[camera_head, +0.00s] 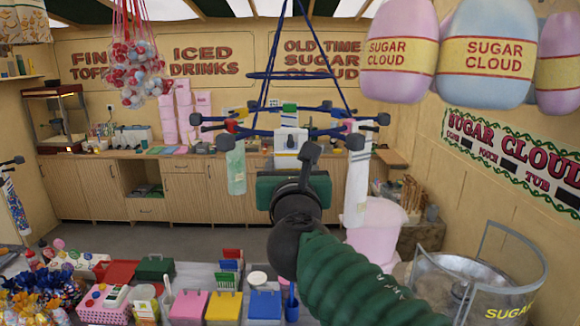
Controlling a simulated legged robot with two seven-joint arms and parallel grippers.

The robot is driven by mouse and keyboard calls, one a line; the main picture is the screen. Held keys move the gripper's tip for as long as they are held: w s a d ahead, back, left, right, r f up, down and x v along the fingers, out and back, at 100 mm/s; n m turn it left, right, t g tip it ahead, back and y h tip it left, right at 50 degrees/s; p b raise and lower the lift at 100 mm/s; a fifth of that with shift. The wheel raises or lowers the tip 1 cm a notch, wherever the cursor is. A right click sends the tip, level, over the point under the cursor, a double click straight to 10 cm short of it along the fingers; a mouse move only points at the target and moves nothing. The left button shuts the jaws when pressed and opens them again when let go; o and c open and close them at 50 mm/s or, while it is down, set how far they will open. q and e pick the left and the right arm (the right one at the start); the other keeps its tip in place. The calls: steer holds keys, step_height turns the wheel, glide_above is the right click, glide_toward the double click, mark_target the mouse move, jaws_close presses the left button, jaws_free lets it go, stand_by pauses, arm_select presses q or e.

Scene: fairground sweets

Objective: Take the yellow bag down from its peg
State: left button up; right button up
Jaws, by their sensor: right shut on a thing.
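My right gripper (293,188) is near the middle of the view, at the end of my green-sleeved arm from the lower right. Its dark green body faces away from me and hides its fingertips. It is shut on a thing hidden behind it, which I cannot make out. I cannot pick out a yellow bag or its peg for certain. A blue hanging rack (323,75) with dark knobs is just above and beyond the gripper. My left gripper is not in view.
Large sugar cloud bags (487,52) hang at the upper right. A net of red and white balls (136,70) hangs at the upper left. The near counter holds pink, yellow (223,306) and blue boxes. A round metal tub (475,280) is at the lower right.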

steer(key=shift+s+r+b, duration=0.1)
steer(key=shift+s+b, duration=0.3)
steer(key=shift+s, duration=1.5)
steer(key=shift+w, duration=0.1)
